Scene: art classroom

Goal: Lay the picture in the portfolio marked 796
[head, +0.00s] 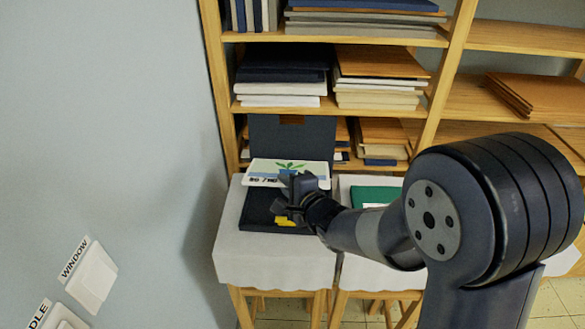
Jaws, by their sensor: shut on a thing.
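The picture (262,170) is a white-bordered sheet with a green plant and dark lettering too small to read surely. My gripper (297,190) is shut on its near edge and holds it tilted over a dark navy portfolio (258,210). This portfolio lies open on a white-covered stand, its lid (300,138) upright at the back. A yellow patch shows on it below my gripper, partly hidden. I cannot read a number there. A green portfolio (370,194) lies on the stand to the right, partly hidden by my arm.
A wooden shelf (215,75) with stacked boards and folders stands behind the stands. A grey wall (120,110) is close on the left, with white holders (93,278) marked WINDOW and another partly cut off. The left stand's white cloth (265,250) is bare in front.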

